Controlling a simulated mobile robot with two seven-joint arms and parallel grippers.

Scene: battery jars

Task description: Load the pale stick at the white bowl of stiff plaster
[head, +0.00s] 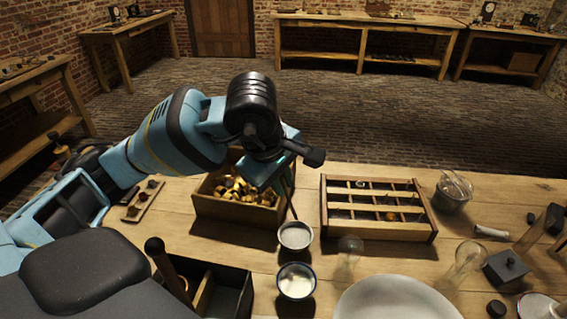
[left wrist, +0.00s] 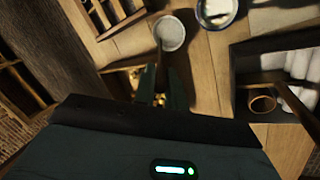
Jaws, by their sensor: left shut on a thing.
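My left gripper (head: 284,180) is shut on a thin stick (head: 293,209), which points down from the fingers. The stick looks dark in shadow here. In the left wrist view the fingers (left wrist: 158,92) hold the stick (left wrist: 159,58), and its tip reaches the bowl with pale grey filling. This bowl (head: 295,236) has a pale rim and stands on the table; it also shows in the left wrist view (left wrist: 170,33). I cannot tell whether the tip touches the filling. A dark-rimmed bowl (head: 296,281) with lumpy white contents stands nearer. My right gripper is out of view.
A wooden box of brass-coloured pieces (head: 235,210) stands behind the gripper. A divided tray (head: 378,232) lies to the right. A clear glass (head: 350,249) stands beside the bowls, with a large pale dish (head: 397,300) in front. A dark compartment box (head: 232,292) stands at front left.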

